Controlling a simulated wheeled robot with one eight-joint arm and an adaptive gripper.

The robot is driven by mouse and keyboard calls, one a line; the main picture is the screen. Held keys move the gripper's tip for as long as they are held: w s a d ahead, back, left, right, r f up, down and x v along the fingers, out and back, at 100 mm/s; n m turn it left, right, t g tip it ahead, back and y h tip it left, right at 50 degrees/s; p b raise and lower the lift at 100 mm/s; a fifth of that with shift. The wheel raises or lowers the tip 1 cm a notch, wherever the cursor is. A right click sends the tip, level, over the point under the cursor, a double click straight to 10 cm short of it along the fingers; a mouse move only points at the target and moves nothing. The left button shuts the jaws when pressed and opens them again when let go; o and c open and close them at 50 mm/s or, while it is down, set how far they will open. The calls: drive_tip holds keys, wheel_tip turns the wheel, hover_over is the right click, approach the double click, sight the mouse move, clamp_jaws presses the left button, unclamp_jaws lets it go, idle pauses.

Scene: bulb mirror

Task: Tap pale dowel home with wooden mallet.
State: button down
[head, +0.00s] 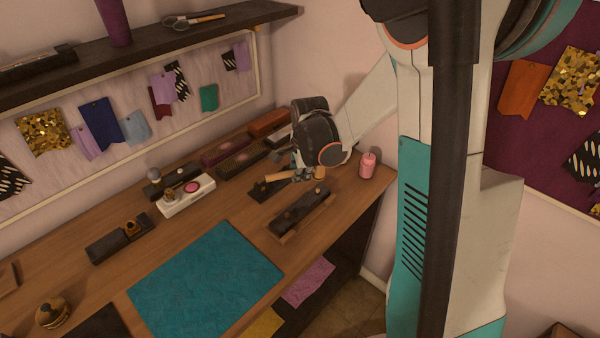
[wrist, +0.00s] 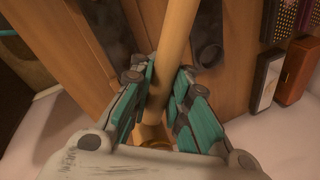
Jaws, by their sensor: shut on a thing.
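My gripper (head: 304,174) is over the right part of the workbench, shut on the wooden mallet (head: 279,177). In the wrist view the pale round handle (wrist: 178,28) runs between the two teal-padded fingers (wrist: 163,82), with a thicker wooden part showing below them. In the head view a short wooden end (head: 320,172) shows to the right of the fingers. A dark block (head: 262,191) lies just below and left of the gripper. A long dark board (head: 300,212) on wooden supports lies nearer the front edge. I cannot pick out the pale dowel for certain.
A pink candle-like jar (head: 368,165) stands right of the gripper. A white block with a pink disc (head: 187,195) and several dark trays (head: 119,239) line the back and left. A teal mat (head: 205,285) covers the front middle. A shelf (head: 150,40) overhangs the back.

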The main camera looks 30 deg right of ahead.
wheel_tip(320, 180, down, 6)
drive_tip(key=b, duration=0.4)
wheel_tip(320, 180, up, 6)
drive_tip(key=p, duration=0.4)
drive_tip(key=shift+f, duration=0.15)
drive_tip(key=shift+d, duration=0.1)
